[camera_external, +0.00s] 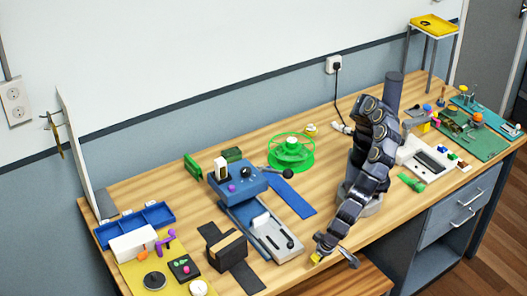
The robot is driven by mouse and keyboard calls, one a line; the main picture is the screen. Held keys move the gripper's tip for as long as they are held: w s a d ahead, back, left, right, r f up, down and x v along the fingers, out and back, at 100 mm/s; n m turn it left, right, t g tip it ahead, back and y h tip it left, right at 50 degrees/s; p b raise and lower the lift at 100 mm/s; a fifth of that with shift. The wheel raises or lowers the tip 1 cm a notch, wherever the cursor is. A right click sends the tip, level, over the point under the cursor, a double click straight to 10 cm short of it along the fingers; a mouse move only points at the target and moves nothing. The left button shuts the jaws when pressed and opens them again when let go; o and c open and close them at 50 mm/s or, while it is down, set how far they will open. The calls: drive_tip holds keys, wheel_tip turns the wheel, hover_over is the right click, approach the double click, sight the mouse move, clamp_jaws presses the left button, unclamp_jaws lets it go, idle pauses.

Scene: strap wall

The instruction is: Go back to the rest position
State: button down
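My gripper (334,260) is low at the front edge of the table, at the end of my dark arm that reaches toward the camera. Its two fingers are spread apart, and no object shows between them. A small yellow patch (315,258) is at the left finger; I cannot tell whether it is part of the finger or a separate thing. The wooden table (330,125) bears the objects around my arm. The task names no object.
Left of my gripper are a grey-and-blue slide fixture (272,238) and a dark box with a tan band (228,250). A green reel (291,152) stands behind. A white panel (75,150) with a hook stands at far left. A green mat (480,140) lies right.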

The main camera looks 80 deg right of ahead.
idle(0.5)
drive_tip(key=w+d+r+g, duration=0.3)
drive_tip(key=w+d+r, duration=1.1)
drive_tip(key=d+r, duration=0.15)
drive_tip(key=s+d+r+n+y, duration=0.15)
drive_tip(key=d+r, duration=0.35)
drive_tip(key=d, duration=0.6)
drive_tip(key=s+d+r+n+g, duration=0.1)
drive_tip(key=s+d+r+n, duration=0.2)
drive_tip(key=s+d, duration=0.6)
drive_tip(key=shift+s+n+g, duration=0.4)
drive_tip(key=shift+s+n, duration=0.75)
drive_tip(key=shift+s, duration=0.05)
drive_tip(key=shift+y, duration=0.25)
